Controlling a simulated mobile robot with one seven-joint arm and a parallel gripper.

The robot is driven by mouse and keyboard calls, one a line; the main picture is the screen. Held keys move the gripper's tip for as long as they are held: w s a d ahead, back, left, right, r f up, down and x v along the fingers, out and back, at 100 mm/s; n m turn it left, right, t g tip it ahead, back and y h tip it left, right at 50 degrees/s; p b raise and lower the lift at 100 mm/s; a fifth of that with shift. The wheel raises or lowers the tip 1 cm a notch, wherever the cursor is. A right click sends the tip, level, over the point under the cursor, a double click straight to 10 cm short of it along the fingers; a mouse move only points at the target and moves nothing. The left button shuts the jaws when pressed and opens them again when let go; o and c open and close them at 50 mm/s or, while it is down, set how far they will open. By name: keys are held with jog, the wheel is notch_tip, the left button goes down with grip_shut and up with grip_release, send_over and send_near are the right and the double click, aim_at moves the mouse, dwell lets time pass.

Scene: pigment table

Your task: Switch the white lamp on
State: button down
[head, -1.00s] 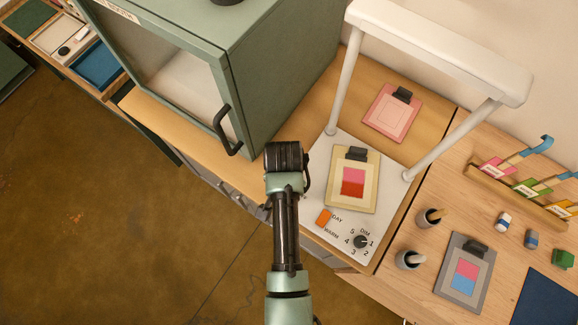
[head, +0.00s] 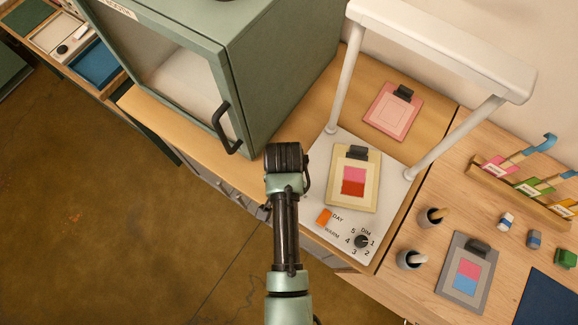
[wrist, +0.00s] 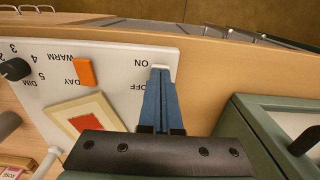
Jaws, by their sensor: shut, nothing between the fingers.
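The white lamp (head: 440,45) stands on the table, with a top bar on two posts over a white base plate (head: 305,205). In the wrist view the base (wrist: 115,62) carries ON and OFF labels, with a small white switch (wrist: 160,67) beside them. My gripper (wrist: 160,76) is shut and empty, its blue fingertips at the switch and covering part of it. I cannot tell whether they touch it, or which way it is set. In the head view my arm hides the fingers and the switch. The lamp's underside is hidden, so any light is not visible.
The base also bears an orange slider (head: 324,216), a black dial (head: 362,241) and a cream clipboard (head: 353,200). A green cabinet (head: 270,75) stands close on the left, its handle near my arm. Brush pots and a grey clipboard (head: 465,274) lie at the right.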

jog(key=shift+f, duration=0.3)
jog(key=shift+r, duration=0.15)
notch_tip(320, 180, up, 7)
jog(key=p, duration=0.7)
jog(key=shift+f, duration=0.2)
dwell(0.5)
